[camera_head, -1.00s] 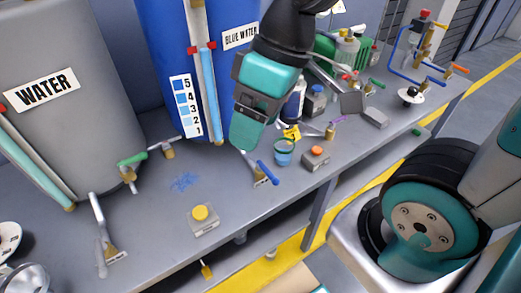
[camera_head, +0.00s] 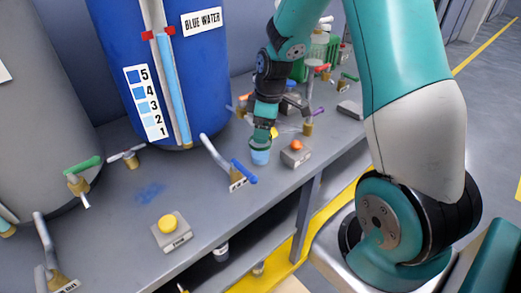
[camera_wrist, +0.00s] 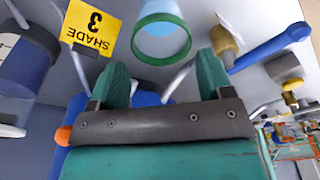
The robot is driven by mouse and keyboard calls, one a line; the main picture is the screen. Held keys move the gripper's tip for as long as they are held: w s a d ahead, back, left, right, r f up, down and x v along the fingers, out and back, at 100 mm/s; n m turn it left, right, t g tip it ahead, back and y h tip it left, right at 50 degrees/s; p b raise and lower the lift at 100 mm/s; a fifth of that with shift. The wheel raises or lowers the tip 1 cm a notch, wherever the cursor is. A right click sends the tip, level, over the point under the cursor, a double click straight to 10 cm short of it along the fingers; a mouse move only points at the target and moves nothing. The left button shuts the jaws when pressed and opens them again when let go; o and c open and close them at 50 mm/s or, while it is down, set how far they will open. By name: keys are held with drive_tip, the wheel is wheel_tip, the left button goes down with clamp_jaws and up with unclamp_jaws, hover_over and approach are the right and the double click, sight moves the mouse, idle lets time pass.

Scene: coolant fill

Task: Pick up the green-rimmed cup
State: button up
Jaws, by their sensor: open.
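The green-rimmed cup (camera_head: 260,157) is light blue and stands on the grey bench near its front edge. In the wrist view the cup's green rim (camera_wrist: 160,60) shows between and just beyond my fingertips. My gripper (camera_head: 261,138) is at the cup in the head view and hides part of its rim. In the wrist view my gripper (camera_wrist: 162,72) has its two teal fingers wide apart with nothing between them. I cannot tell whether the fingers touch the cup.
A blue-handled valve (camera_head: 243,172) stands left of the cup, and a grey box with an orange button (camera_head: 296,152) stands close on its right. The blue water tank (camera_head: 165,70) rises behind. A yellow-button box (camera_head: 170,228) sits front left.

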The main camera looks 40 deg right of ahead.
sight(259, 146)
drive_tip(key=f, duration=0.4)
drive_tip(key=f+p, duration=0.1)
drive_tip(key=f, duration=0.1)
drive_tip(key=shift+w+a+f, duration=0.2)
drive_tip(key=shift+a+f, duration=0.15)
drive_tip(key=shift+f, duration=0.05)
drive_tip(key=c, duration=0.6)
